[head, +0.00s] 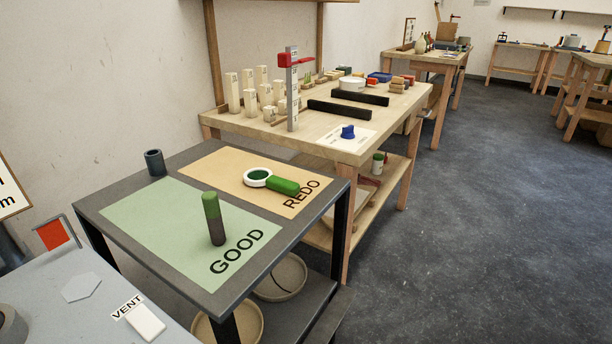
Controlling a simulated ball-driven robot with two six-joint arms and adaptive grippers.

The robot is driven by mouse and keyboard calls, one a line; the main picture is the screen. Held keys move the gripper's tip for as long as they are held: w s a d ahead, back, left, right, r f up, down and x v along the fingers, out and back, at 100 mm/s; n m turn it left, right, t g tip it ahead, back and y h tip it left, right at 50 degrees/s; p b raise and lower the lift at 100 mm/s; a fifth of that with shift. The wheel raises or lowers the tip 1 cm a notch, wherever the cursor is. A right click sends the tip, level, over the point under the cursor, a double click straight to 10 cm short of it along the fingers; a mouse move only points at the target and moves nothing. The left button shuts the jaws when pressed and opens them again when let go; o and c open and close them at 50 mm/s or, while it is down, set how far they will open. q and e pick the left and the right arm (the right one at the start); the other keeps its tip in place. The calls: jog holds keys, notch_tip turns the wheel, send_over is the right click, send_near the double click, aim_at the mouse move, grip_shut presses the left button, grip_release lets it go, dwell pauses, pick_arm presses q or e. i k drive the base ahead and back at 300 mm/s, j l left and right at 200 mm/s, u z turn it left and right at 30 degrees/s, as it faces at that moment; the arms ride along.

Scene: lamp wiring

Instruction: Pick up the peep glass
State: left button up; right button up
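What looks like the peep glass, a white ring (257,178) around a dark green lens with a green handle (283,186), lies flat on the tan REDO area (222,165). Its handle points right, near the REDO lettering. A green and dark grey cylinder (213,215) stands on the light green GOOD area (150,213) in front of it, clear of the glass. Neither of my grippers is in view, and nothing touches the glass.
The dark grey table (180,168) also bears a short dark tube (155,162) at its back left. A wooden bench (340,146) with blocks and a tall gauge (292,95) stands behind. A grey surface with a VENT label (127,306) is front left. Open floor (480,220) lies right.

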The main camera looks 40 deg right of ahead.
aim_at(255, 177)
jog(key=k+l+z, duration=0.1)
jog(key=z, duration=0.8)
